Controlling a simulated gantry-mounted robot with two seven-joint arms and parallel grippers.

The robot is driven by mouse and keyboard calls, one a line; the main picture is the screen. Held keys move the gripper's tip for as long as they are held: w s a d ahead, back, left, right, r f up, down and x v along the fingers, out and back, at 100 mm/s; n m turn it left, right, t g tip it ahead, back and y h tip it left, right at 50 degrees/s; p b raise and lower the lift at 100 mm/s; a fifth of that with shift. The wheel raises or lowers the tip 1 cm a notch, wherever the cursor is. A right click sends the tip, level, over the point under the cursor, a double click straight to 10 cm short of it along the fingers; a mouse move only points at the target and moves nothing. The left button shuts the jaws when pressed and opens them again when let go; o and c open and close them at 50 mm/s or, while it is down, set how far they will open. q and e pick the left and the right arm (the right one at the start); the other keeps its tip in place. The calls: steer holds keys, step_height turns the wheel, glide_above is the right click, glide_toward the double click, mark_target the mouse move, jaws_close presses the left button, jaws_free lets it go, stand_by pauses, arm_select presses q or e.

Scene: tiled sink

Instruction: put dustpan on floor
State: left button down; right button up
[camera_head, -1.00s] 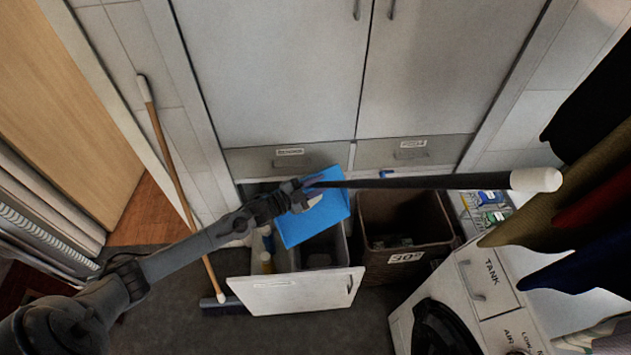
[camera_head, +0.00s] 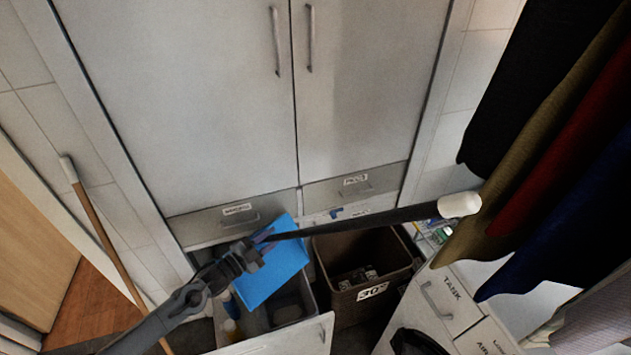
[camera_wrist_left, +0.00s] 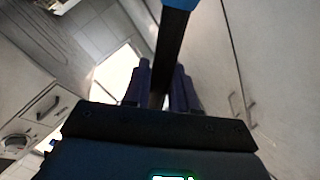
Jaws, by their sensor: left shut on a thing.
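The dustpan has a flat blue pan (camera_head: 275,278) and a long black handle with a white end (camera_head: 459,205). It is held in the air over the open drawer (camera_head: 278,325) in the head view. My left gripper (camera_head: 260,254) is shut on the dustpan, on its dark handle close to the pan. In the left wrist view the black handle (camera_wrist_left: 170,50) runs between the fingers of my left gripper (camera_wrist_left: 163,88), with blue at the top edge. The handle points right, across the bin. The floor is mostly hidden in the head view. My right gripper is not in view.
A brown bin (camera_head: 392,298) stands right of the open drawer, which holds bottles. A white machine marked TANK (camera_head: 448,300) and hanging clothes (camera_head: 545,150) crowd the right. A broom stick (camera_head: 110,245) leans at left. Tall cabinet doors (camera_head: 200,100) stand behind.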

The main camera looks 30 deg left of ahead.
arm_select(q)
steer(key=shift+s+f, duration=0.2)
steer(key=shift+s, duration=0.1)
steer(key=s+d+r+p, duration=0.2)
steer(key=s+d+p, duration=0.2)
steer(key=s+p, duration=0.15)
steer(key=s+d+r+h+p, duration=0.1)
steer(key=s+d+r, duration=0.1)
steer(key=r, duration=0.5)
steer(key=s+d+r+m+h+p, duration=0.1)
steer(key=s+d+r, duration=0.2)
steer(key=d+r, duration=0.2)
steer(key=s+d+r+m+g+h+p, duration=0.1)
steer(key=s+d+r, duration=0.2)
steer(key=r, duration=0.6)
steer(key=shift+s+d+r, duration=0.2)
steer(key=shift+s+d, duration=0.05)
steer(key=shift+d, duration=0.5)
